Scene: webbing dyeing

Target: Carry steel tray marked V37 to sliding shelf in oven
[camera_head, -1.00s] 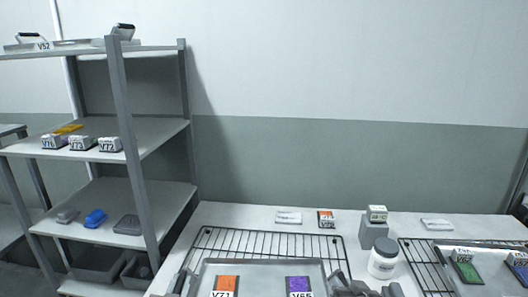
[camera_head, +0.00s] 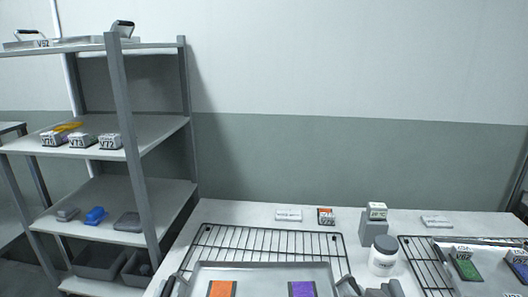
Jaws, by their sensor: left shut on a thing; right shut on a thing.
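A steel tray (camera_head: 262,266) shows at the bottom edge of the head view, with an orange piece (camera_head: 222,289) and a purple piece (camera_head: 301,289) in it. Its near part is cut off and no V37 mark is visible. My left gripper (camera_head: 172,287) is at the tray's left side, mostly out of frame, shut on it. My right gripper (camera_head: 349,288) is at the tray's right side, shut on it. The tray's handles are hardly visible. The oven and its sliding shelf are not in view.
A wire rack (camera_head: 262,240) lies on the white table behind the tray. A white jar (camera_head: 383,257) and a grey block (camera_head: 374,226) stand to its right. Another tray (camera_head: 448,248) with green and blue pieces sits at far right. A shelf unit (camera_head: 128,150) stands left.

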